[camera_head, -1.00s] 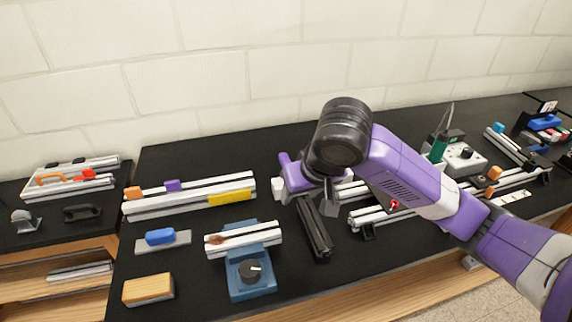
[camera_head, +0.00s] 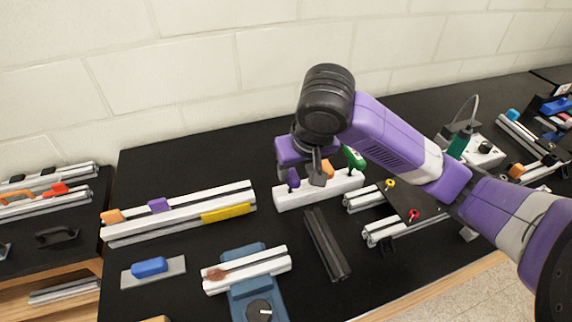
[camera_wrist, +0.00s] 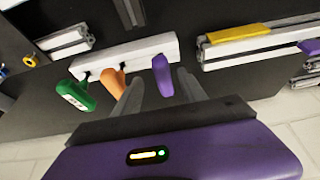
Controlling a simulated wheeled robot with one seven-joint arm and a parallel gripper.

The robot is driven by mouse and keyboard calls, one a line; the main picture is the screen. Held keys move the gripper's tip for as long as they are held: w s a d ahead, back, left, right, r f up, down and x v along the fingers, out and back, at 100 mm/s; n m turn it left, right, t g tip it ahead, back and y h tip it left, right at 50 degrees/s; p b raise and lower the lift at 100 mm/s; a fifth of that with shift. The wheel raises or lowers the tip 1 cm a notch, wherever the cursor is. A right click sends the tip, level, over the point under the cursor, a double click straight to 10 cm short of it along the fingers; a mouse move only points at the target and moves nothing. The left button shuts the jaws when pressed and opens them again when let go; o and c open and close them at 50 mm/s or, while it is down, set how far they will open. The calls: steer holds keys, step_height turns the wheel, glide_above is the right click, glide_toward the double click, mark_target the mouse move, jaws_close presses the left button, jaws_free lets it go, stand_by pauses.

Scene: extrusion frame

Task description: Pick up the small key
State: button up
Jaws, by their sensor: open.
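Three T-handled keys stand in a white block (camera_head: 320,190) on the black bench: purple (camera_head: 292,178), orange (camera_head: 328,169) and green (camera_head: 353,157). The purple handle looks smallest in the head view; none carries a readable size. My gripper (camera_head: 302,175) is above the block's left part, at the purple key. In the wrist view, the purple key (camera_wrist: 162,76) shows in the gap between my open fingers (camera_wrist: 158,93), and I see no finger contact. The orange key (camera_wrist: 113,80) and green key (camera_wrist: 75,96) are left of the fingers. The key shafts are mostly hidden.
A dark bar (camera_head: 326,244) lies in front of the block. Rails with a yellow strip (camera_head: 226,212) lie to the left, and a blue fixture (camera_head: 250,285) stands front left. Rails with a dark plate (camera_head: 412,202) are close on the right.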

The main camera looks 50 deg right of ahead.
mark_target(293, 171)
steer(key=shift+b+x, duration=0.45)
steer(key=shift+x, duration=0.75)
steer(key=shift+w+d+f, duration=0.25)
steer(key=shift+w+f, duration=0.15)
steer(key=shift+f, duration=0.05)
steer(key=x, duration=0.4)
steer(key=shift+w+f+p, duration=0.1)
steer(key=shift+w+p, duration=0.15)
steer(key=shift+p, duration=0.15)
jaws_close()
